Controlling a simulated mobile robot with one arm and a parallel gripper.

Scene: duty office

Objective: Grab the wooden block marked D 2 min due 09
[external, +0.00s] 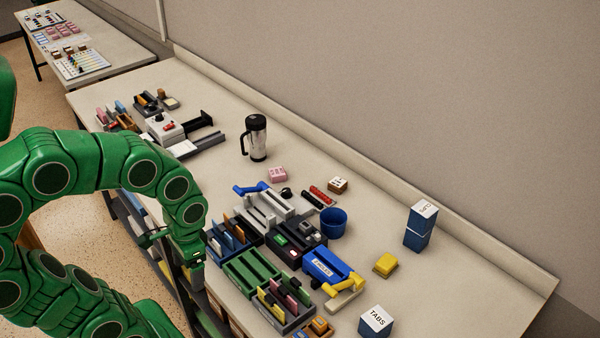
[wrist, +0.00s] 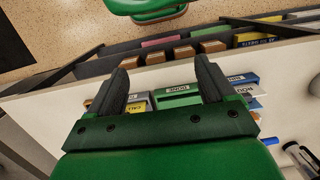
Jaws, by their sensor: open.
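I cannot read the marking "D 2 min due 09" on any block. Several brown wooden blocks (wrist: 184,53) stand in a row in a dark rack beyond the pale table edge in the wrist view. Another small brown block with a marked white top (external: 338,185) lies on the table in the external view. My gripper (external: 192,256) is at the table's front edge, left of the dark organiser. In the wrist view my gripper (wrist: 162,78) has its two dark fingers wide apart with nothing held between them; the wooden blocks show beyond the fingertips.
A steel mug (external: 256,140), a yellow block (external: 385,264) and a TABS cube (external: 375,321) stand apart. The table's right end is clear.

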